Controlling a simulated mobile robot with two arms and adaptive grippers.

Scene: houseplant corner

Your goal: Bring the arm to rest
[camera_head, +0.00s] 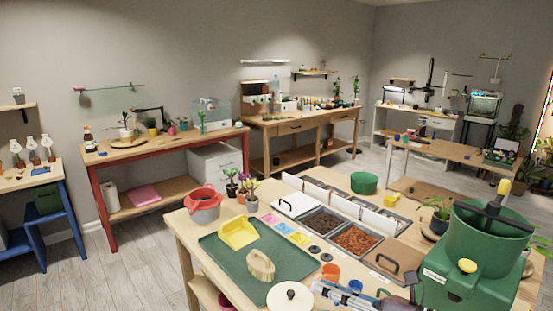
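My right gripper (398,303) shows only in part as a dark shape at the bottom edge of the head view, right of centre. It is low over the front of the near worktable (183,236), beside a grey-and-blue part that is cut off by the picture edge. Its fingers are not clear, so I cannot tell whether it is open or shut, or whether it holds anything. My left gripper is not in view.
A green machine (468,268) stands close on the right. A green tray (222,262) holds a yellow dustpan (238,233) and a brush (260,264). A round white lid (290,297) lies in front. Soil bins (356,240) sit behind. Open floor is at left.

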